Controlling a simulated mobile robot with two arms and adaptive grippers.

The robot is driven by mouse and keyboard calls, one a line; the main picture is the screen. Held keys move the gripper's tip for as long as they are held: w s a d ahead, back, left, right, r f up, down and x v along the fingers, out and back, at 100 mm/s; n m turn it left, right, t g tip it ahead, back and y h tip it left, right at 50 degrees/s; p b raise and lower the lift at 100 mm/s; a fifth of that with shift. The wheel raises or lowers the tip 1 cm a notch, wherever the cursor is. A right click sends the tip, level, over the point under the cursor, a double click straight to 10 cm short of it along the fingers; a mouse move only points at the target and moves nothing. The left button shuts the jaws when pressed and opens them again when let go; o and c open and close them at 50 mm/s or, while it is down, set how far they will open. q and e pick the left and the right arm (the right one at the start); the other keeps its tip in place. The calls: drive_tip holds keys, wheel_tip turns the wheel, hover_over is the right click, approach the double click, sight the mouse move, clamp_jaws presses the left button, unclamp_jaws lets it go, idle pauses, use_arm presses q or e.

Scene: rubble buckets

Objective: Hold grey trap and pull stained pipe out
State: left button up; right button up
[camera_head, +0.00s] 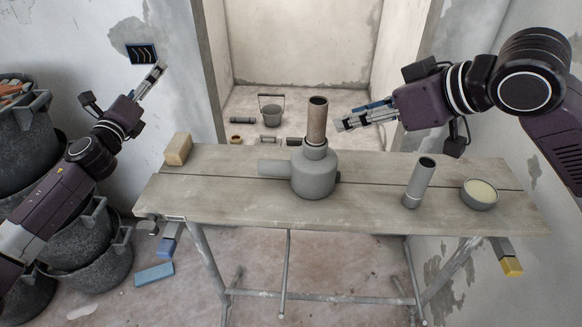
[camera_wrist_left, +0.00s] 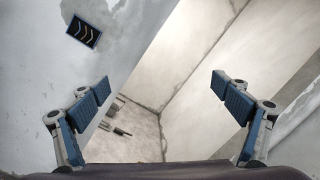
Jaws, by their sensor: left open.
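The grey trap (camera_head: 314,178) stands upright on the bench, with a side stub pointing left and a collar on top. The brownish stained pipe (camera_head: 317,122) stands upright in that collar; its lower end is hidden inside. My right gripper (camera_head: 340,123) is just right of the pipe, at about mid-height. Its fingers look apart, and nothing shows between them. My left gripper (camera_head: 158,72) is raised at the left, well away from the trap, open and empty. Its spread fingers also show in the left wrist view (camera_wrist_left: 165,90), with walls and floor beyond them.
The wooden bench (camera_head: 230,205) carries a tan block (camera_head: 178,149), a grey tube (camera_head: 418,183) and a bowl (camera_head: 480,193). Black rubble buckets (camera_head: 95,260) are stacked at the left. A small bucket (camera_head: 271,113) stands on the floor behind. The bench left of the trap is mostly clear.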

sight(317, 153)
use_arm(q)
drive_tip(key=s+d+r+m+g+h, duration=0.1)
drive_tip(key=s+d+r+m+h, duration=0.2)
drive_tip(key=d+m, duration=0.35)
drive_tip(key=s+d+r+m+h, duration=0.2)
drive_tip(key=d+m+h, duration=0.25)
drive_tip(key=d, duration=0.35)
drive_tip(key=s+d+r+m+g+h, duration=0.1)
drive_tip(key=s+d+r+m+h, duration=0.2)
drive_tip(key=d+m, duration=0.4)
drive_tip(key=s+d+f+g, duration=0.1)
drive_tip(key=s+d+f, duration=0.2)
drive_tip(key=d+f, duration=0.2)
drive_tip(key=s+d+f+g+h, duration=0.1)
drive_tip(key=s+d+f+g, duration=0.1)
drive_tip(key=d+f, duration=0.3)
drive_tip(key=s+d+f+n+g+h, duration=0.1)
drive_tip(key=s+d+f, duration=0.3)
drive_tip(key=f, duration=0.4)
drive_tip(key=shift+s+d+g, duration=0.2)
drive_tip(key=shift+d+g, duration=0.1)
drive_tip(key=shift+d, duration=0.5)
drive_tip(key=shift+d+f, duration=0.15)
drive_tip(key=shift+d, duration=0.1)
drive_tip(key=shift+w+d, duration=0.2)
drive_tip(key=shift+d, duration=0.05)
drive_tip(key=x, duration=0.7)
drive_tip(key=shift+a+f, duration=0.1)
drive_tip(key=shift+f, duration=0.05)
